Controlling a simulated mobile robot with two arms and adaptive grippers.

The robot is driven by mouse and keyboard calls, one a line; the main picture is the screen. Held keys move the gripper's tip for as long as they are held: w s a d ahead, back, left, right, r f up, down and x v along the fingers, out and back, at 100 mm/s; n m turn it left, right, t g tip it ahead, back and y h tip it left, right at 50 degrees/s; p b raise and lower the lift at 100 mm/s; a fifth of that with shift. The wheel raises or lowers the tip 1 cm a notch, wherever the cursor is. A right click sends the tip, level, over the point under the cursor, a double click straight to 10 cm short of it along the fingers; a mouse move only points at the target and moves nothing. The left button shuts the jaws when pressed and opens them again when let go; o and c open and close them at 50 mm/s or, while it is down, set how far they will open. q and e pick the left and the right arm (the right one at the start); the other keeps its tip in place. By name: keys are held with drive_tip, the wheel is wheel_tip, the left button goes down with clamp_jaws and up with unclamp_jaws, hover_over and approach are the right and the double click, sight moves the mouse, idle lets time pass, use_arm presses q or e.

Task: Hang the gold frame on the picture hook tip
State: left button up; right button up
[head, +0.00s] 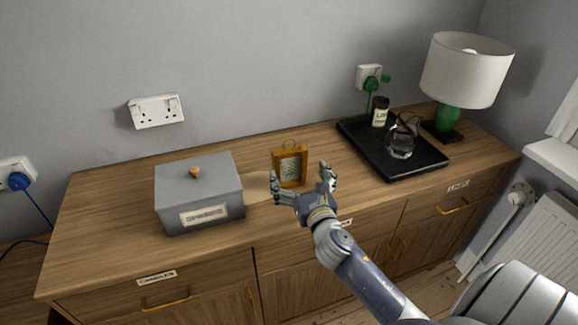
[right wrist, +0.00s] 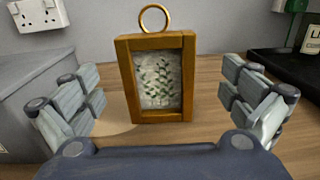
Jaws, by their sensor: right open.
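The gold frame (head: 290,165) stands upright on the wooden sideboard, right of the grey box. It has a ring on top and a leafy picture inside. My right gripper (head: 303,181) is open just in front of it. In the right wrist view the frame (right wrist: 157,78) stands beyond and between the spread fingers (right wrist: 168,98), with a gap on both sides, and nothing is held. I see no picture hook in either view. My left gripper is not in view.
A grey lidded box (head: 199,191) stands to the left. A black tray (head: 425,163) with a glass jug (head: 401,143) and a dark jar (head: 380,112) lies to the right, before a green lamp (head: 449,119). Wall sockets (head: 156,111) are behind.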

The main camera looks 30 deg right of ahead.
sight(289, 161)
drive_tip(key=shift+w+d, duration=0.1)
drive_tip(key=shift+w, duration=0.55)
drive_tip(key=x, duration=0.5)
drive_tip(key=shift+f, duration=0.25)
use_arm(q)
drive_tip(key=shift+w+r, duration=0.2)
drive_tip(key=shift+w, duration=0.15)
use_arm(e)
drive_tip(key=c, duration=1.2)
